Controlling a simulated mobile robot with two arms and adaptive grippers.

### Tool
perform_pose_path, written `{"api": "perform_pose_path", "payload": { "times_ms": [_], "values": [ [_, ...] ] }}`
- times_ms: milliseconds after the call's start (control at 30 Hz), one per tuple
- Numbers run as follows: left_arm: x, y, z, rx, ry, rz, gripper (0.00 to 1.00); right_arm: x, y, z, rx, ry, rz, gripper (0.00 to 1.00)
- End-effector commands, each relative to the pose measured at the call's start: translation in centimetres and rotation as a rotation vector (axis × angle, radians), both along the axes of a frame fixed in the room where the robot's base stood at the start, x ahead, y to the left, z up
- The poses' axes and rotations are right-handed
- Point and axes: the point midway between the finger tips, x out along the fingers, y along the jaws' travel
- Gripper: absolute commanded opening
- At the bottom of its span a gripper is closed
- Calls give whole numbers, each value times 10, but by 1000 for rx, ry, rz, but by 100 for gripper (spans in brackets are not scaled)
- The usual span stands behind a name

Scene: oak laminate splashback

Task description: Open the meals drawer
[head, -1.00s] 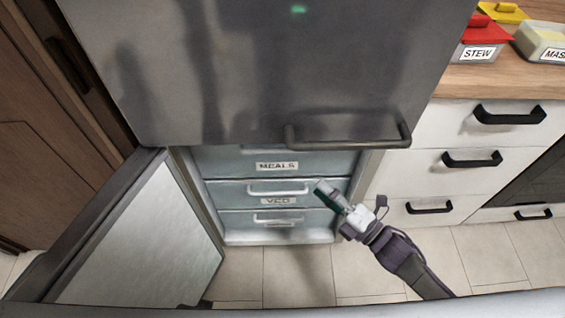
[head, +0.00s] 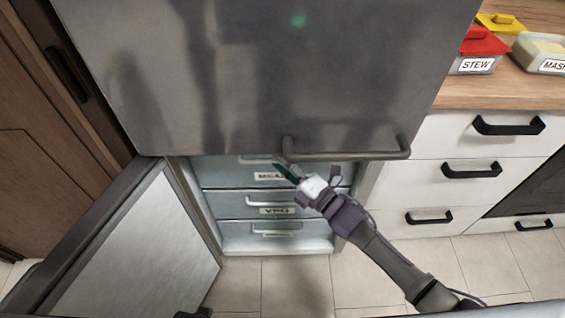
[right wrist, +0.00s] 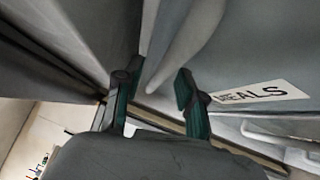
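The meals drawer (head: 226,174) is the top one of the freezer drawers in the head view and looks shut. Its MEALS label is partly covered by my right gripper (head: 284,172). Its pale handle shows just under the upper door's edge. In the right wrist view the MEALS label (right wrist: 262,94) is at the right. There my right gripper (right wrist: 155,92) has its two fingers apart, with the pale handle bar (right wrist: 180,45) showing between and beyond them. I cannot tell whether they touch it. My left gripper is not clearly in view.
The lower fridge door (head: 135,245) stands open at the left. The closed upper door (head: 250,75) overhangs the drawers, with a dark handle (head: 345,155) close above my right gripper. The veg drawer (head: 235,204) is below. White cabinets (head: 440,190) stand right.

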Motion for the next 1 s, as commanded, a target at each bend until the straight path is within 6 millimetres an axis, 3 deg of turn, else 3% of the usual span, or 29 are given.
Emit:
{"api": "perform_pose_path", "payload": {
  "times_ms": [167, 433, 1000],
  "values": [
    [-1, 0, 0, 1, 3, 0, 40, 0, 0, 0, 0, 0, 0, 39],
    [-1, 1, 0, 0, 3, 1, 40, 0, 0, 0, 0, 0, 0, 0],
    [1, 1, 1, -1, -7, 1, 40, -5, 0, -1, -1, 2, 0, 0]
  ]
}}
